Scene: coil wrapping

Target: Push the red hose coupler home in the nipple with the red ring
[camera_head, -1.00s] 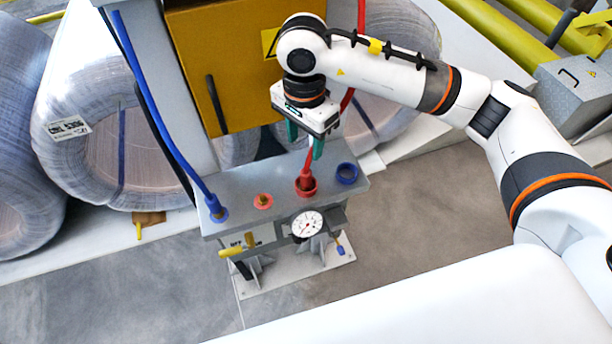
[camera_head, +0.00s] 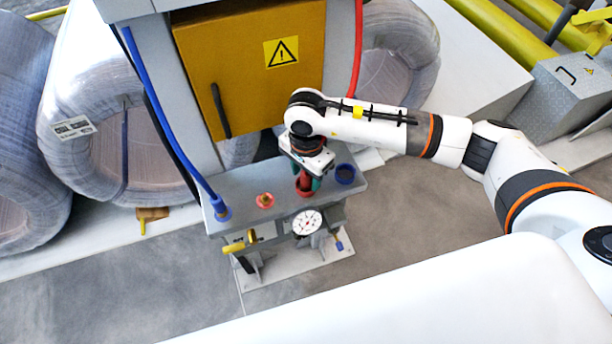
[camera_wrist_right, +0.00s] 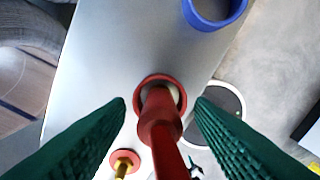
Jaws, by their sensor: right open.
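The red hose coupler (camera_head: 304,180) stands in a red-rimmed cup (camera_head: 304,193) on the grey bench top. The wrist view shows the red coupler (camera_wrist_right: 160,118) in the red cup (camera_wrist_right: 140,90). The nipple with the red ring (camera_head: 265,201) is to its left, with its brass stem bare; it also shows at the bottom of the wrist view (camera_wrist_right: 124,160). My right gripper (camera_head: 307,184) is low over the coupler. Its green fingers (camera_wrist_right: 160,103) are open, one on each side of the coupler, with gaps visible. My left gripper is out of view.
A blue hose (camera_head: 170,120) ends at a blue ring (camera_head: 222,213) on the bench's left. An empty blue cup (camera_head: 345,174) is close right of the coupler. A gauge (camera_head: 307,222) is in front. The yellow cabinet (camera_head: 250,75) stands behind.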

